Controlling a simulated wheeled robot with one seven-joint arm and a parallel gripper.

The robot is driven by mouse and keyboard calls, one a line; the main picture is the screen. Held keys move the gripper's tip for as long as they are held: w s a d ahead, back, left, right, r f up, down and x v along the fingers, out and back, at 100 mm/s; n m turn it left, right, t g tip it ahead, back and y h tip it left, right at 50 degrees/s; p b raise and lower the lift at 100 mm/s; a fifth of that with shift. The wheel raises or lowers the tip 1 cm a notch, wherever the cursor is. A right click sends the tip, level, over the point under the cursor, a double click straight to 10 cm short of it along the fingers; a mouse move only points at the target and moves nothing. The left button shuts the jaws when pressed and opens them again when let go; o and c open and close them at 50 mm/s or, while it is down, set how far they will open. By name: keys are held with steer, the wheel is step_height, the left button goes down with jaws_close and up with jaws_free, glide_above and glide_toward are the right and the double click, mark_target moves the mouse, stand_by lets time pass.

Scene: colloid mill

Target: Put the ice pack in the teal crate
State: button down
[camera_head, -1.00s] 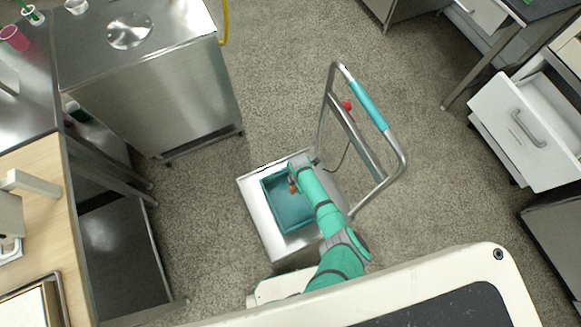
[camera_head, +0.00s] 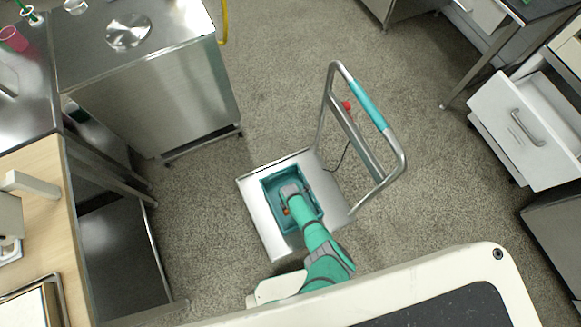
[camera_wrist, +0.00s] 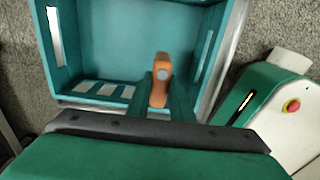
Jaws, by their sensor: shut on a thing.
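The teal crate (camera_head: 271,197) stands on the steel platform of a cart, and it fills the upper left of the wrist view (camera_wrist: 110,40). My gripper (camera_wrist: 161,88) is shut on a small orange block with a pale round spot, which I take for the ice pack (camera_wrist: 160,72). The block stands between the two fingers, over the crate's near side in the wrist view. A bit of orange also shows below my wrist in the head view (camera_head: 286,211). The crate floor that I can see looks empty. My arm hides part of the crate, and the block's height over the floor is unclear.
The cart's platform (camera_head: 262,222) leaves a bare strip left of the crate. Its tall handle (camera_head: 367,104) rises on the right. A steel cabinet (camera_head: 160,100) stands at the upper left, a wooden-topped bench (camera_head: 45,200) at the left, an open white drawer (camera_head: 520,125) at the right.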

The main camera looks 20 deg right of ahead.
steer(key=shift+f, duration=1.05)
steer(key=shift+w+f, duration=0.1)
steer(key=shift+f, duration=0.5)
steer(key=c, duration=1.6)
jaws_free()
steer(key=shift+o, duration=0.2)
steer(key=shift+r, duration=0.2)
